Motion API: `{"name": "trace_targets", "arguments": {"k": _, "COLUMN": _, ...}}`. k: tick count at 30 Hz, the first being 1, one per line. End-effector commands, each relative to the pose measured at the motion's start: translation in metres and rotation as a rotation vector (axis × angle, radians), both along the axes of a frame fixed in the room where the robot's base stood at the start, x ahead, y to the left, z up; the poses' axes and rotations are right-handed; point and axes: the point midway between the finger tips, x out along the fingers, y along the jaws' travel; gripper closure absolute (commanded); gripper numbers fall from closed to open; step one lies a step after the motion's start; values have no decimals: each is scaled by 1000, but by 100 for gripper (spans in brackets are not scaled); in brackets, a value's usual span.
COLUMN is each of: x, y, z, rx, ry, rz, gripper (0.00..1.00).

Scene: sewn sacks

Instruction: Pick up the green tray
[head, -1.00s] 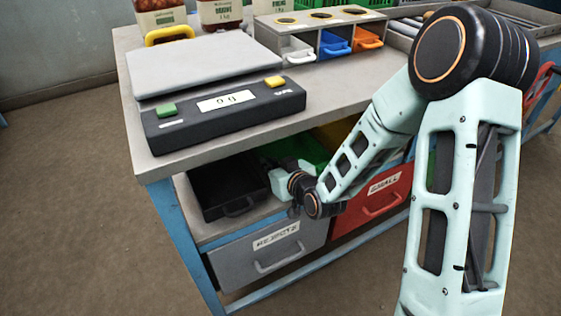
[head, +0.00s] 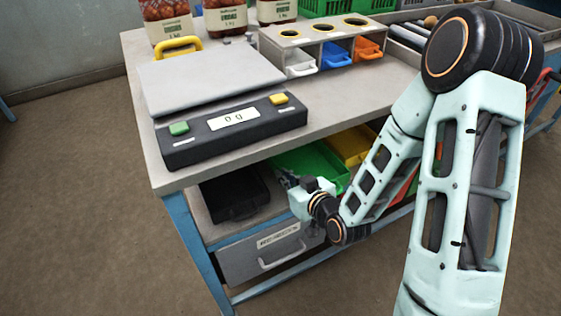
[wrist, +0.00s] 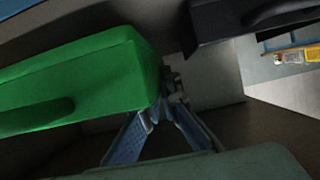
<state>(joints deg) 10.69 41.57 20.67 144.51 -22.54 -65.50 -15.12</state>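The green tray (head: 312,160) is in the opening under the tabletop in the head view, with its near end out in front. In the wrist view the green tray (wrist: 80,82) fills the left side, with a dark handle on its near face. My gripper (head: 289,180) is at the tray's near left corner in the head view. In the wrist view my gripper's fingers (wrist: 172,85) converge right beside the tray's right edge. Their tips are close together and partly in shadow, and I cannot tell whether the tray's rim is between them.
A black tray (head: 236,194) sits on the shelf just left of the green one, and a yellow tray (head: 352,143) to its right. A grey drawer (head: 265,254) is below. The scale (head: 230,130) stands on the tabletop (head: 350,105) overhead, whose front edge is close above my gripper.

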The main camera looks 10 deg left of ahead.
Motion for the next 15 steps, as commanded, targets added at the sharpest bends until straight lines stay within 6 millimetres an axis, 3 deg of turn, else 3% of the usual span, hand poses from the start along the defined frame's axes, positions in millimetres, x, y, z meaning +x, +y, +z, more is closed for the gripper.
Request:
{"name": "trace_targets", "arguments": {"k": 1, "x": -4, "y": -2, "z": 7, "rx": 1, "ry": 6, "rz": -1, "gripper": 100}}
{"name": "trace_targets", "arguments": {"k": 6, "x": -16, "y": -7, "z": 7, "rx": -4, "ry": 7, "rz": -1, "gripper": 100}}
{"name": "trace_targets", "arguments": {"k": 15, "x": -57, "y": -36, "z": 5, "rx": -2, "ry": 6, "rz": -3, "gripper": 100}}
